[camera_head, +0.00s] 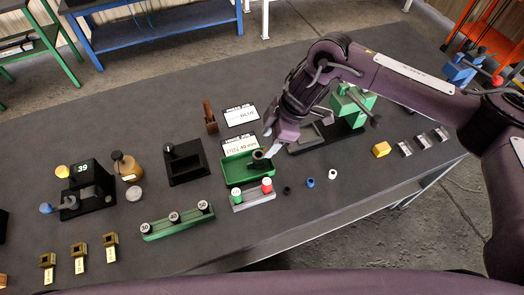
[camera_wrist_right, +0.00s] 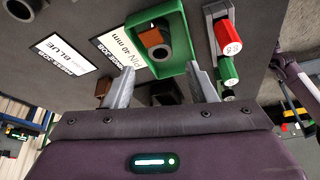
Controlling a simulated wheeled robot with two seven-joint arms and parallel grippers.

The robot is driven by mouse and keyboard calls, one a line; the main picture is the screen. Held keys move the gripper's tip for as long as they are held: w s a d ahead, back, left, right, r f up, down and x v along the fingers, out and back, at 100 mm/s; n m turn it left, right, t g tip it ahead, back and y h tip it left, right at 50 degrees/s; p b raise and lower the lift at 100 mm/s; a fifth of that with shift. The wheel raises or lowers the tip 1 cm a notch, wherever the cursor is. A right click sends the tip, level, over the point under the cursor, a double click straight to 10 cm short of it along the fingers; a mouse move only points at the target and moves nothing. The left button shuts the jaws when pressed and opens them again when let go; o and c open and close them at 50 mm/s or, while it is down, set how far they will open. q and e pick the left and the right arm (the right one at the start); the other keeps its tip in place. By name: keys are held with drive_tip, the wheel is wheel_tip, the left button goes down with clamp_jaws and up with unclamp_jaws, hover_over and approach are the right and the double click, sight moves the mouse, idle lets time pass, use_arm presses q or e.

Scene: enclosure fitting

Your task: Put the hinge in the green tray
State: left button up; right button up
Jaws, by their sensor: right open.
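The green tray (camera_head: 236,170) lies on the dark table near the middle. A dark grey ring-shaped part (camera_head: 258,155) with a brown-orange piece lies inside it, and looks like the hinge. In the right wrist view this part (camera_wrist_right: 160,50) sits within the walls of the tray (camera_wrist_right: 150,72). My right gripper (camera_head: 270,151) is open over the right end of the tray. In the wrist view, its two fingers are spread apart with nothing between them, close to the part. My left gripper is not in view.
Two white cards (camera_head: 240,115) lie behind the tray. A rack with red and green cylinders (camera_head: 253,197) stands just in front. A black stand (camera_head: 185,163) is to the left, and a green vise (camera_head: 350,105) to the right. Small rings lie at the front right.

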drive_tip(key=shift+b+v, duration=0.45)
drive_tip(key=shift+v, duration=1.95)
drive_tip(key=shift+f, duration=0.15)
